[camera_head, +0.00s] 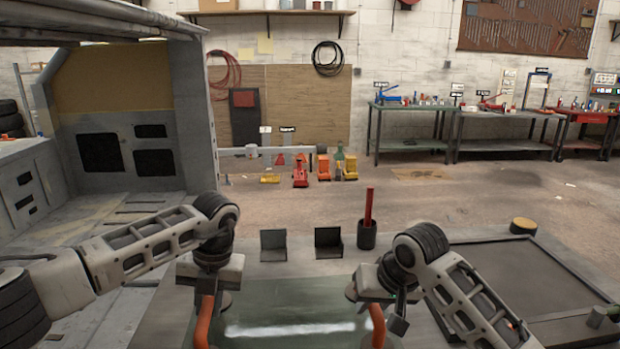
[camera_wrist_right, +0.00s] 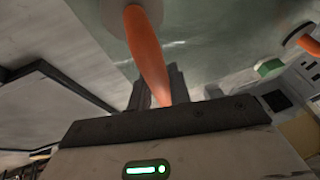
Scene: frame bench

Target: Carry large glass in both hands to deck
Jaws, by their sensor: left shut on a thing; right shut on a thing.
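The large glass (camera_head: 290,318) is a greenish see-through pane at the bottom middle of the head view, with a white glare streak across it. An orange handle stands near each side of it, the left handle (camera_head: 205,322) and the right handle (camera_head: 377,325). My left gripper (camera_head: 208,284) is shut on the left handle. My right gripper (camera_head: 372,300) is shut on the right handle. In the right wrist view the right handle (camera_wrist_right: 148,55) runs down into the jaws, with the glass (camera_wrist_right: 205,22) behind it. I cannot tell which surface is the deck.
Two small dark brackets (camera_head: 273,246) (camera_head: 328,242) and a dark cup (camera_head: 367,235) with red sticks stand beyond the glass. A dark framed panel (camera_head: 520,275) lies to the right, with a yellow-topped round thing (camera_head: 523,226) behind it. Open floor (camera_head: 450,195) lies farther back.

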